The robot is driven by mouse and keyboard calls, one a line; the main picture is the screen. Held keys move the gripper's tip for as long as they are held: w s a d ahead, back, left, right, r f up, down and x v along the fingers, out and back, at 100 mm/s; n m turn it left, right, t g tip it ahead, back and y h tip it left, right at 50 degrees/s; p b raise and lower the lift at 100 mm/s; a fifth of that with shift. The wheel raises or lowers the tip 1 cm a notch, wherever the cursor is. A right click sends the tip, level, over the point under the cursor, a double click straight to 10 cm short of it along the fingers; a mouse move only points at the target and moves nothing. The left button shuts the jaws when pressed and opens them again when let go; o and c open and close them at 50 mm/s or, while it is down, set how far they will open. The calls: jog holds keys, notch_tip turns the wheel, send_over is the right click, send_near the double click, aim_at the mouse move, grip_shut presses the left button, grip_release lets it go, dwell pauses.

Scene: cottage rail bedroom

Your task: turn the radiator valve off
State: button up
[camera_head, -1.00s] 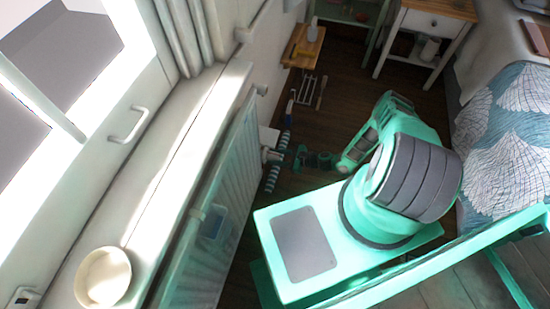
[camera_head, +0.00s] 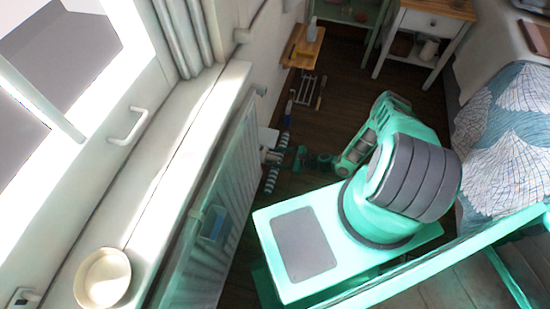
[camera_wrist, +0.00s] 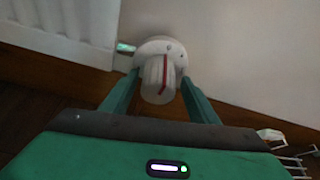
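The radiator valve (camera_wrist: 157,70) is a white round knob with a raised grip and a red line, centred in the wrist view. The red line runs nearly upright in the picture, bent at its lower end. My gripper (camera_wrist: 160,88) has one green finger on each side of the knob, with a visible gap to the raised grip, so it looks open around it. In the head view my gripper (camera_head: 288,157) is at the radiator's far end, where the valve is small and partly hidden. The white radiator (camera_head: 216,215) runs along the wall below the sill.
A cream bowl (camera_head: 103,278) stands on the window sill (camera_head: 165,165). A wooden shelf (camera_head: 303,48) and a white bedside table (camera_head: 432,22) are at the back. The bed (camera_head: 505,125) is at the right. A blue-and-white striped thing (camera_head: 272,180) lies near the valve.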

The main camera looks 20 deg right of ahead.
jog(key=v, duration=1)
jog(key=shift+s+d, duration=0.2)
jog(key=shift+d, duration=0.1)
jog(key=shift+r, duration=0.15)
